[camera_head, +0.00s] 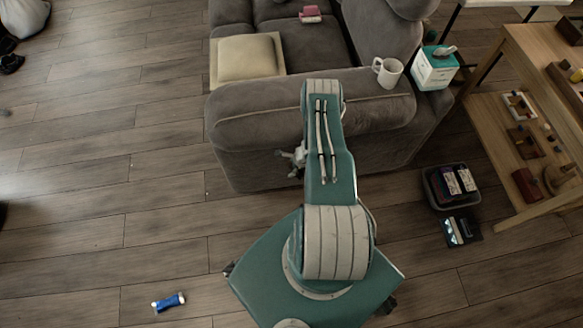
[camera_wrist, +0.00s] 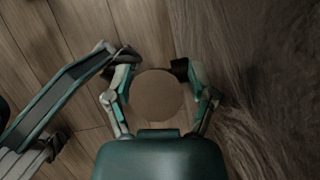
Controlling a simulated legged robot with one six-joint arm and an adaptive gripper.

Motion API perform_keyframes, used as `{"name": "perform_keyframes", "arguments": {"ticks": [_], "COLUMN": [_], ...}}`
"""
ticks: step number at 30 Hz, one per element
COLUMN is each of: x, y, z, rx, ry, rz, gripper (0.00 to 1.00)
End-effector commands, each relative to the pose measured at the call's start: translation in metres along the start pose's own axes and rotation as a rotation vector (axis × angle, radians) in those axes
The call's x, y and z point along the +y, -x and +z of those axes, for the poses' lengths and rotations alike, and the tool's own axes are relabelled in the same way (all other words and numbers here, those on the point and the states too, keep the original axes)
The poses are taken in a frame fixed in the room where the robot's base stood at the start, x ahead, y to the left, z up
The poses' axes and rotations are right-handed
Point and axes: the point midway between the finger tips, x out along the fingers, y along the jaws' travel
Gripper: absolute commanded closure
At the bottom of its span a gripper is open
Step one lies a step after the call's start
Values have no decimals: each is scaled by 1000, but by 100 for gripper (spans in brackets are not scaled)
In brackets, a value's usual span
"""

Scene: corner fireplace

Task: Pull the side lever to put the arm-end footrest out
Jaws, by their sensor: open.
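The grey sofa (camera_head: 240,132) stands with its near arm's outer side facing me, and its fabric fills the right of the wrist view (camera_wrist: 270,75). My gripper (camera_head: 293,157) is low beside that outer side, largely hidden behind my own arm in the head view. In the wrist view my gripper (camera_wrist: 157,70) has its fingers spread. A round brown disc (camera_wrist: 157,97) shows between the fingers; I cannot tell whether it is the side lever's knob or whether the fingers touch it. No lever shows in the head view. No extended footrest is visible.
A white mug (camera_head: 388,72) and a tissue box (camera_head: 434,68) stand on or by the sofa arm. A cream cushion (camera_head: 247,58) lies on the seat. A dark bin (camera_head: 451,186) and wooden shelf unit (camera_head: 520,50) are at right. A blue item (camera_head: 169,302) lies on open floor.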

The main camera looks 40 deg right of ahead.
Motion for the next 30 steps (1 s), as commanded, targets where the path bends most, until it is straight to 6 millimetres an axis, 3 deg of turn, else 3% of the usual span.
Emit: {"name": "perform_keyframes", "arguments": {"ticks": [2, 7, 20, 30], "x": [0, 0, -2, 3], "y": [0, 0, 4, 12], "z": [0, 0, -6, -16], "rx": [0, 0, -38, -219], "ry": [0, 0, -7, -31], "rz": [0, 0, 3, 34], "gripper": [28, 99, 100, 100]}}
